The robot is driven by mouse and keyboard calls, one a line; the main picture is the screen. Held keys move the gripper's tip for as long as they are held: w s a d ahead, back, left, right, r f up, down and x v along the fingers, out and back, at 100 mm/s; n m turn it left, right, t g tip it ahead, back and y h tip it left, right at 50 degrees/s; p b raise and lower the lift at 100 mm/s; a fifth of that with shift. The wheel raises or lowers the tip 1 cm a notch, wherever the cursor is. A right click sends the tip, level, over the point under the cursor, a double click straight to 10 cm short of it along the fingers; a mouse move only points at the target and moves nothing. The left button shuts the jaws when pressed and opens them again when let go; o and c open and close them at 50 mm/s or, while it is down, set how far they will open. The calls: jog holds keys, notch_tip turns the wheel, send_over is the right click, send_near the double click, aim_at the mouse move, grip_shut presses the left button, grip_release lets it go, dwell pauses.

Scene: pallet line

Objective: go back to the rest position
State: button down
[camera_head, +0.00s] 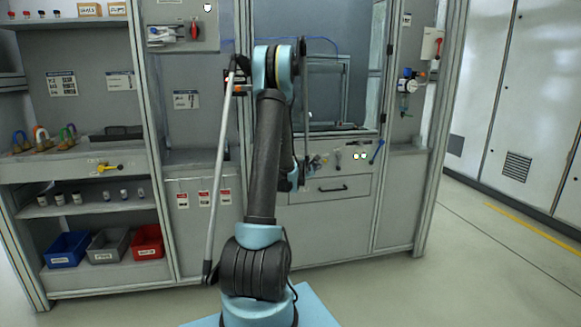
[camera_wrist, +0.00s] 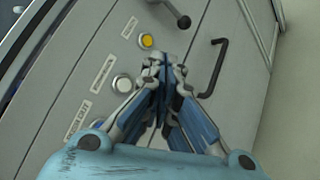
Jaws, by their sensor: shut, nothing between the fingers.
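My gripper (camera_wrist: 160,62) is shut and empty in the wrist view, with its fingertips together. Behind it is a grey panel (camera_wrist: 105,45) with a yellow button (camera_wrist: 146,41) and a white button (camera_wrist: 122,84). I cannot tell whether the fingertips touch the panel. In the head view my arm rises in front of the cabinet and bends at the top. The gripper is mostly hidden behind the arm there.
A drawer (camera_head: 330,188) with a dark handle (camera_wrist: 215,68) lies beside the buttons. Shelves at the left hold blue (camera_head: 66,250), grey (camera_head: 108,246) and red bins (camera_head: 147,242). A red-handled switch (camera_head: 195,30) is at the upper left. The floor (camera_head: 480,260) at the right is clear.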

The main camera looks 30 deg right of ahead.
jog(key=s+a+r+m+g+y, duration=0.1)
jog(key=s+a+r+m+y, duration=0.2)
jog(key=a, duration=0.6)
jog(key=s+a+r+m+y, duration=0.1)
jog(key=s+a+m, duration=0.1)
jog(key=s+a, duration=0.45)
jog(key=s+a+r+m+g+y, duration=0.1)
jog(key=s+a+r+m, duration=0.2)
jog(key=a, duration=0.8)
jog(key=s+a+f+m+g+y, duration=0.2)
jog(key=s+a+f+y, duration=0.2)
jog(key=s+a, duration=0.8)
jog(key=s+a+f+m+g+y, duration=0.2)
jog(key=s+a+f+y, duration=0.2)
jog(key=s+a, duration=0.9)
jog(key=shift+s+f+m, duration=0.3)
jog(key=shift+s+f, duration=0.55)
jog(key=shift+s, duration=0.3)
jog(key=shift+a, duration=0.1)
jog(key=shift+w+f, duration=0.2)
jog(key=shift+w, duration=0.3)
